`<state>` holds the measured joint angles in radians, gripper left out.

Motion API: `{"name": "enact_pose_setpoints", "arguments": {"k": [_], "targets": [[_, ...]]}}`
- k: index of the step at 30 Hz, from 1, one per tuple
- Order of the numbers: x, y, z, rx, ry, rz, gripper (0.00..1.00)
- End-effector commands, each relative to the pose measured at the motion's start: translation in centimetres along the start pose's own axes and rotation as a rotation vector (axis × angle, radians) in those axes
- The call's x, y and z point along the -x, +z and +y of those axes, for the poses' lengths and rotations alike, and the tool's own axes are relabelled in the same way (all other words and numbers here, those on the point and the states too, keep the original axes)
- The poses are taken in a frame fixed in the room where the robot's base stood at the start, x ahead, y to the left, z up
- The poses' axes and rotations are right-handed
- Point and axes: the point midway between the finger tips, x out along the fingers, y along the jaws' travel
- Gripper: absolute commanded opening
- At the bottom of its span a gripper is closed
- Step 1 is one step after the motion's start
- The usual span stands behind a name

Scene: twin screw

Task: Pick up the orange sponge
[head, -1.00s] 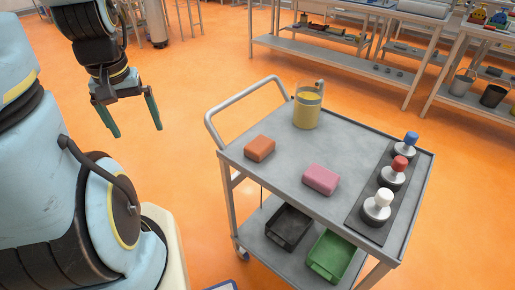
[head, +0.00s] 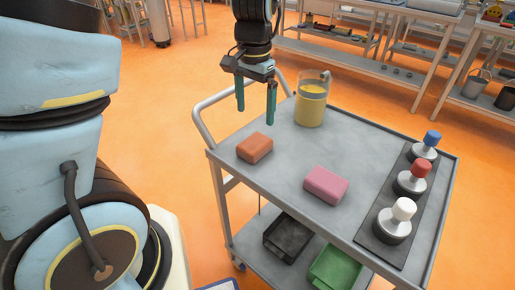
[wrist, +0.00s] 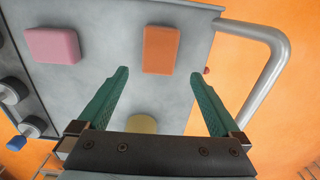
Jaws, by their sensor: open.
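The orange sponge (head: 255,148) lies flat on the cart's grey top, near its left edge. It also shows in the wrist view (wrist: 161,49), ahead of and between the fingertips. My gripper (head: 256,110) is open and empty, with its green fingers pointing down, above the sponge in the head view. In the wrist view my gripper (wrist: 159,78) has one finger on each side of the gap, apart from the sponge. Nothing hides the sponge.
On the cart top (head: 270,195) are a pink sponge (head: 326,185), a jug of yellow liquid (head: 311,100) and a dark strip with three knobbed weights (head: 412,179). A cart handle (head: 212,112) rises at the left. Bins sit on the lower shelf.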

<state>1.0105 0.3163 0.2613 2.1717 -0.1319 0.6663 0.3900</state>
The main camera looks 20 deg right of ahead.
Motion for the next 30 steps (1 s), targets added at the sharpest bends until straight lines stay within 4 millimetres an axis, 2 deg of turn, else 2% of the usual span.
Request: {"name": "enact_pose_setpoints", "arguments": {"k": [4, 10, 17, 24, 30], "targets": [[-1.4, -0.3, 0.5, -0.019, 0.0, -0.006, 1.0], [-4.4, -0.2, 0.4, -0.017, 0.0, -0.006, 1.0], [-6.1, -0.1, 0.3, -0.016, 0.0, -0.004, 1.0], [-9.4, 0.5, 0.1, -0.015, 0.0, -0.006, 1.0], [-10.9, 0.4, 0.1, -0.015, 0.0, -0.003, 1.0]]}}
